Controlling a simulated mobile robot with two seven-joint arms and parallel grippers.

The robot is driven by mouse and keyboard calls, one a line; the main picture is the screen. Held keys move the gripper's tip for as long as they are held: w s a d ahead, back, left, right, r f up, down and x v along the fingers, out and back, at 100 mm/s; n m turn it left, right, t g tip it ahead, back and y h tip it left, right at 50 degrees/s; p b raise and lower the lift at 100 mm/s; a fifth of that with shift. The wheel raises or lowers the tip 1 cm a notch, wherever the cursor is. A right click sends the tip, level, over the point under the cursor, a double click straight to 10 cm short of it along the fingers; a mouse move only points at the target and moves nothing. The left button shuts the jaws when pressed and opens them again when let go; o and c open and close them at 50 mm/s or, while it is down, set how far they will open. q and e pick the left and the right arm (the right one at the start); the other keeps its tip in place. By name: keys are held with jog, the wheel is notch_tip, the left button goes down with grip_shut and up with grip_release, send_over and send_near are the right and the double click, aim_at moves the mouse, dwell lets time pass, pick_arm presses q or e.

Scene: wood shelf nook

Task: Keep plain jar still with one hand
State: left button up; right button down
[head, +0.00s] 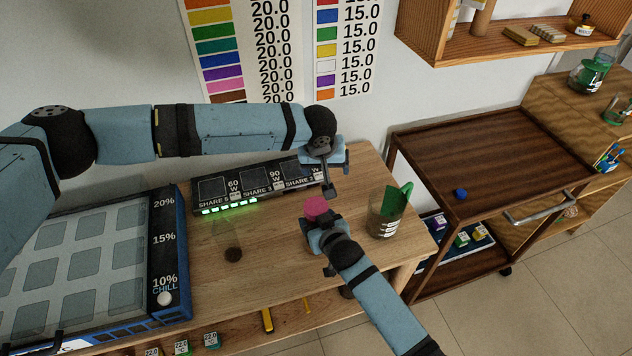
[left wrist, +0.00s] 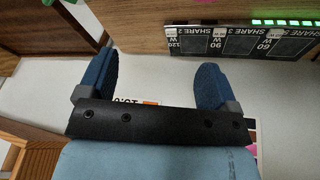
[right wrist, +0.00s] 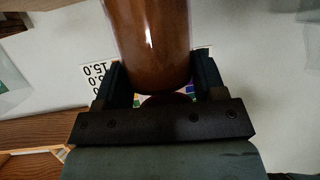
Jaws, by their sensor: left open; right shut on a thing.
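A brown jar, plain on the side I see, fills the top middle of the right wrist view (right wrist: 150,40). In the head view its pink top (head: 316,206) shows, and its body is mostly hidden by my right gripper (head: 315,226). My right gripper is shut on this jar, with one finger on each side in the right wrist view (right wrist: 158,85). My left gripper (head: 336,172) is open and empty above the back of the table, behind the jar. Its two fingers stand wide apart in the left wrist view (left wrist: 152,85).
A labelled glass jar (head: 380,228) with a green piece stands right of my right gripper. A clear glass (head: 231,240) with dark contents stands left. A black panel (head: 255,186) lies behind. A blue-edged tray unit (head: 168,230) fills the left. A wooden cart (head: 480,160) stands right.

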aim_at(316, 206)
pick_arm(q)
jog(key=s+n+g, duration=0.1)
jog(key=s+a+n+g+y, duration=0.1)
jog(key=s, duration=0.1)
jog(key=s+a+n+g, duration=0.1)
jog(key=s+n, duration=0.1)
jog(key=shift+a+f+y, duration=0.1)
jog(key=shift+f+y, duration=0.15)
jog(key=shift+y, duration=0.05)
jog(key=shift+f, duration=4.05)
